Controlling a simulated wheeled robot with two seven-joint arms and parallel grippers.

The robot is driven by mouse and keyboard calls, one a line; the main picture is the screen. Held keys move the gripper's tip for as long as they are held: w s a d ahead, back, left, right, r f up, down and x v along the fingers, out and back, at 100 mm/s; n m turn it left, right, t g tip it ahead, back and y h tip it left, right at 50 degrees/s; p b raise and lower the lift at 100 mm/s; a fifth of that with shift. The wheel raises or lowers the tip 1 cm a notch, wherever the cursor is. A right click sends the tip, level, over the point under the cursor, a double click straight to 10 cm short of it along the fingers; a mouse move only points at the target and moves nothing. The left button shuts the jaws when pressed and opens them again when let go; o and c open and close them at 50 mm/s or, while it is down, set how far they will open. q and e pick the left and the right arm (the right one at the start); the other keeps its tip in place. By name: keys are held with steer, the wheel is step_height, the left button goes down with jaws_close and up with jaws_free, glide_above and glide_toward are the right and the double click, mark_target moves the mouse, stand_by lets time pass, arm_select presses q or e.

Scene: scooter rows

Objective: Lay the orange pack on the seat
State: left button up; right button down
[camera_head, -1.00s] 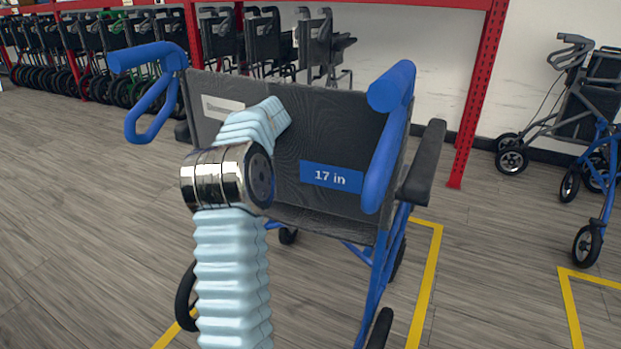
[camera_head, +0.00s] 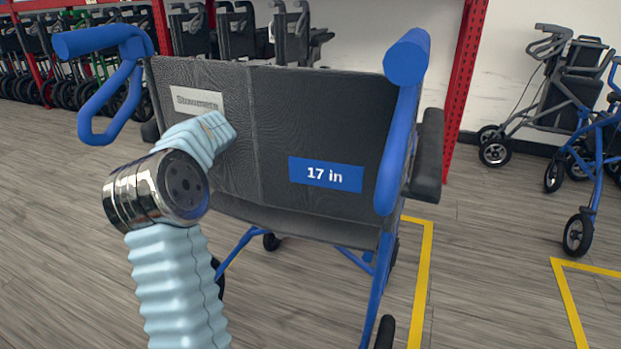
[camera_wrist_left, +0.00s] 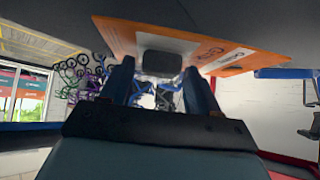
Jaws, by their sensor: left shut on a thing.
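A wheelchair or walker with blue frame and a dark grey backrest (camera_head: 270,120) faces away from me. The seat (camera_head: 300,228) shows only as a dark strip below the backrest. My left arm reaches to the backrest's left part; its gripper is hidden in the head view. In the left wrist view my left gripper (camera_wrist_left: 160,85) is shut on the orange pack (camera_wrist_left: 245,63), a flat orange thing with white label areas. A dark surface lies close along the pack's edge at the top of that view; I cannot tell whether they touch. My right gripper is not in view.
Blue push handles (camera_head: 408,58) stand up at both sides of the backrest, with a black armrest (camera_head: 428,155) at the right. Yellow floor lines (camera_head: 424,270) run beside the chair. Red rack posts (camera_head: 466,85) and parked walkers (camera_head: 570,100) stand behind. Floor at the left is clear.

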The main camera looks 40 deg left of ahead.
mark_target(307, 174)
arm_select(q)
steer(key=shift+f+b, duration=0.3)
steer(key=shift+f, duration=1.25)
steer(key=shift+f+b, duration=0.5)
steer(key=shift+b, duration=0.05)
steer(key=o, duration=1.2)
steer(key=shift+c, duration=0.2)
steer(key=shift+r+p, duration=0.55)
steer(key=shift+p, duration=0.05)
steer(key=p+v, duration=0.1)
steer(key=v, duration=0.6)
steer(key=shift+s+r, duration=0.15)
steer(key=shift+s, duration=0.05)
steer(key=shift+a, duration=0.1)
